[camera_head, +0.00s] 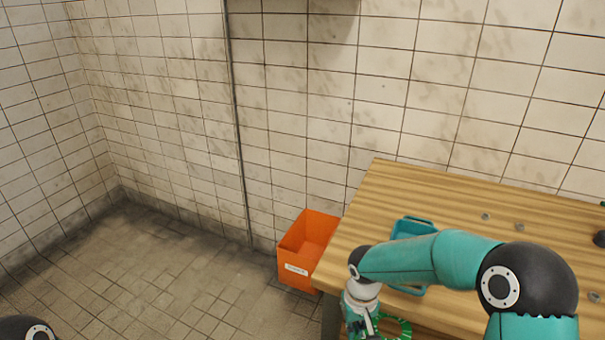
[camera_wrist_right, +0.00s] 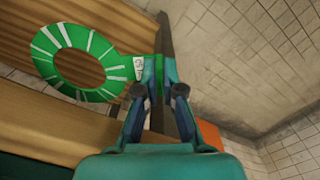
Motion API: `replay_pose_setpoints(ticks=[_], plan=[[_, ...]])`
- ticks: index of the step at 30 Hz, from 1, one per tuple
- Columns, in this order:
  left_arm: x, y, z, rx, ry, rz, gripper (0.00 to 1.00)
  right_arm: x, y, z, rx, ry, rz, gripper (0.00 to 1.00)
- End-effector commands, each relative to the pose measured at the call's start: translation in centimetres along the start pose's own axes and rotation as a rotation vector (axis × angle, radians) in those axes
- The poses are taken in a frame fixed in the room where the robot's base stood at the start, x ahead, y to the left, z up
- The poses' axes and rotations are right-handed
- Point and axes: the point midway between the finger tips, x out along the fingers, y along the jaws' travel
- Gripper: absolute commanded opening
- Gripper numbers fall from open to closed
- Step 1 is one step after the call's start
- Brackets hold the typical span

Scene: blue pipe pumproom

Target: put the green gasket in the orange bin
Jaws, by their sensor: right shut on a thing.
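The green gasket (camera_head: 404,328) is a flat ring with pale stripes and a tab. It shows large in the right wrist view (camera_wrist_right: 45,65). My right gripper (camera_wrist_right: 160,75) is shut on the tab, and the ring sticks out to one side. In the head view the right gripper (camera_head: 366,332) is at the bottom edge, by the table's near edge, partly cut off. The orange bin (camera_head: 297,273) stands open on the floor left of the table, with a white label. A piece of orange also shows in the wrist view (camera_wrist_right: 209,134). My left gripper is out of view.
The wooden table (camera_head: 385,190) is to the right of the bin. A teal tray (camera_head: 412,226) on it is partly hidden by my right arm. Small nuts (camera_head: 486,216) and a dark object (camera_head: 600,239) lie farther right. Tiled walls stand behind; the left floor is clear.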

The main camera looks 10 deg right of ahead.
Motion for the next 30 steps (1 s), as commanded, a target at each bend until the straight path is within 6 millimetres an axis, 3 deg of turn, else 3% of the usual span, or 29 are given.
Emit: replay_pose_setpoints(ticks=[13,17,20,24,30], plan=[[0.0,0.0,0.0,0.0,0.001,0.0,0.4,0.0,0.9,0.3,0.011,0.002,-0.114,0.0],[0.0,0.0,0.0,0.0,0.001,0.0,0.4,-0.2,-1.3,1.2,0.056,0.008,-0.236,0.0],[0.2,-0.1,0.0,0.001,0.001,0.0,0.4,-2.6,-4.0,1.0,0.158,0.04,-0.342,0.0],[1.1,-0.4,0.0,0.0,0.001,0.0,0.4,-8.3,-6.8,-0.5,0.316,0.097,-0.473,0.0],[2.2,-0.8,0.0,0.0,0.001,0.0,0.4,-16.6,-8.4,-2.0,0.471,0.17,-0.613,0.0]])
